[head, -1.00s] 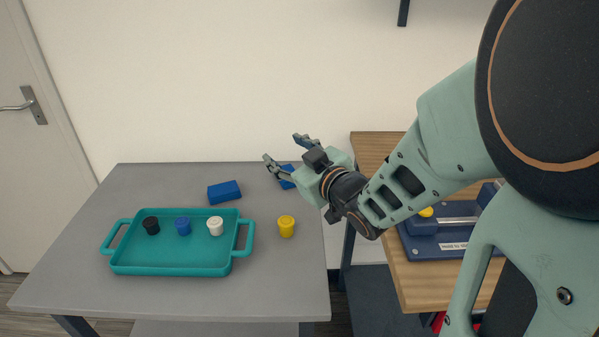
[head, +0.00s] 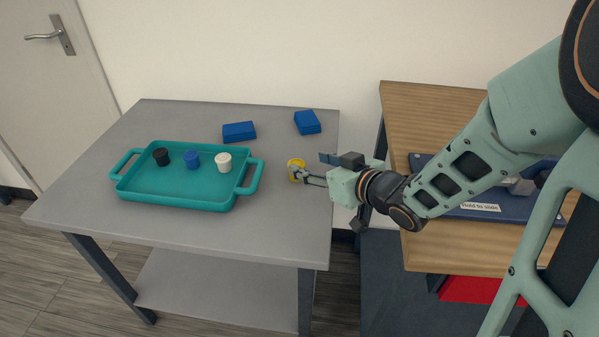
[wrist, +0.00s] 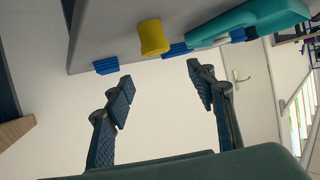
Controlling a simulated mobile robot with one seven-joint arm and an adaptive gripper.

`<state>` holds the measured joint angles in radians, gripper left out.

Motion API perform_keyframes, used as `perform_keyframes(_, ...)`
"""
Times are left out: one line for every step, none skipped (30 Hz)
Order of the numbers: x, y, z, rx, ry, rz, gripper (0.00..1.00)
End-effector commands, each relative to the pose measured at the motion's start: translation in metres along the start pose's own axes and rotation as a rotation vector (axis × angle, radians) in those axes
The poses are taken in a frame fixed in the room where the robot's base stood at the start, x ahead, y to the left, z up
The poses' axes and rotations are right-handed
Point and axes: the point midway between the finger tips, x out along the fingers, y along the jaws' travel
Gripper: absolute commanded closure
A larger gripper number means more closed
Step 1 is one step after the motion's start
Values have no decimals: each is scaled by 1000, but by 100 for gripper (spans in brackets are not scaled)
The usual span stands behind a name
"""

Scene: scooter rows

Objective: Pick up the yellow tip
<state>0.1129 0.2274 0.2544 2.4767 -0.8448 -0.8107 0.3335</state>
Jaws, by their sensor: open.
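The yellow tip (head: 292,164) stands on the grey table, right of the teal tray, partly covered by a finger of my gripper in the head view. My gripper (head: 312,166) is open and lies roughly level, reaching in from the right. In the wrist view the yellow tip (wrist: 153,37) appears ahead of my fingertips (wrist: 162,84), nearer the left finger sideways. Nothing is between the fingers. Whether a finger touches the tip I cannot tell.
The teal tray (head: 160,198) holds a black, a blue and a white tip. Two blue blocks (head: 239,131) (head: 308,122) lie behind on the grey table (head: 262,230). A wooden table (head: 430,110) with a blue device (head: 480,208) stands at right, across a gap.

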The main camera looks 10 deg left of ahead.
Motion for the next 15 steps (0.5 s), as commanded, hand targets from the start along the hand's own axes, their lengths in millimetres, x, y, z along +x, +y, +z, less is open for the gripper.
perform_keyframes(7, 0, 16, 4, -2, -1, 49)
perform_keyframes(9, 0, 21, 3, -1, -1, 49)
perform_keyframes(11, 0, 28, 3, -1, -1, 49)
perform_keyframes(13, 1, 32, 2, -1, 0, 49)
perform_keyframes(14, 1, 35, 2, -1, 0, 49)
perform_keyframes(16, 1, 39, 2, 0, 1, 49)
perform_keyframes(20, 1, 35, -1, 2, 0, 49)
perform_keyframes(22, 1, 34, -2, 2, 0, 49)
perform_keyframes(24, 1, 34, -2, 1, 0, 49)
perform_keyframes(26, 1, 34, -2, 1, 0, 49)
perform_keyframes(27, 1, 34, -2, 1, 1, 49)
perform_keyframes(30, 1, 34, -1, 1, 1, 49)
perform_keyframes(33, 1, 34, -1, 1, 0, 49)
perform_keyframes(37, 1, 34, -1, 1, 0, 49)
perform_keyframes(43, 0, 34, -2, 2, -1, 49)
